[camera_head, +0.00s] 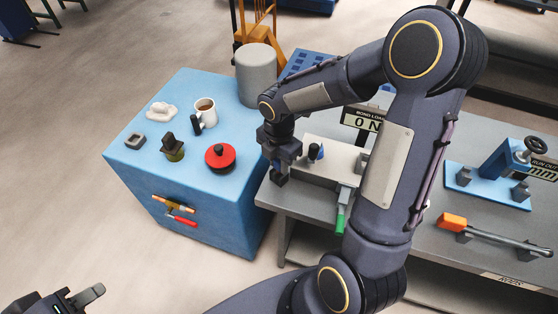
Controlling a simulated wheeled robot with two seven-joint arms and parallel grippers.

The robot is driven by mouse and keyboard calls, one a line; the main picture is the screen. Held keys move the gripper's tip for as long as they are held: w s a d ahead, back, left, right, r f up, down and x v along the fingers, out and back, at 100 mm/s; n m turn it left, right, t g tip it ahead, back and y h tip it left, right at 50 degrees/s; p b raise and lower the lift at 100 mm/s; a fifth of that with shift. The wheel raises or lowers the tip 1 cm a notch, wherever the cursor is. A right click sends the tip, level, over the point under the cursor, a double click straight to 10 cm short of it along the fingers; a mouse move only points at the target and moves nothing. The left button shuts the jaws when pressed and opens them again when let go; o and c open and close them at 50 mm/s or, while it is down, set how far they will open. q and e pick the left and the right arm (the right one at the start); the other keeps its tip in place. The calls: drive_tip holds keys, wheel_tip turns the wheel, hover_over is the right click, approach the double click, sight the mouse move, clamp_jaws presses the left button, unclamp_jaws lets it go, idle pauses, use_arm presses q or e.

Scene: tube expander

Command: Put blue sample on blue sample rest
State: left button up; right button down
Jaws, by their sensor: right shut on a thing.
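My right gripper (280,172) hangs at the left end of the grey workbench, close to the blue cabinet's edge. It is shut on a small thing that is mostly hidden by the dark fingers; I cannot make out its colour. A small blue piece (320,152) shows just right of the gripper on a pale plate (337,160), beside a black upright part (313,151). I cannot tell if this blue piece is the sample or its rest. My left gripper (70,298) is at the lower left, partly cut off by the frame, with its fingers apart, apparently empty.
A green-tipped tool (341,217), a blue fixture (489,182) and an orange-ended tool (453,222) are on the bench. My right arm hides its middle.

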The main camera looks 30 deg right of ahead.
drive_tip(key=shift+f, duration=0.2)
drive_tip(key=c, duration=1.2)
unclamp_jaws()
drive_tip(key=shift+o, duration=0.2)
drive_tip(key=shift+r, duration=0.1)
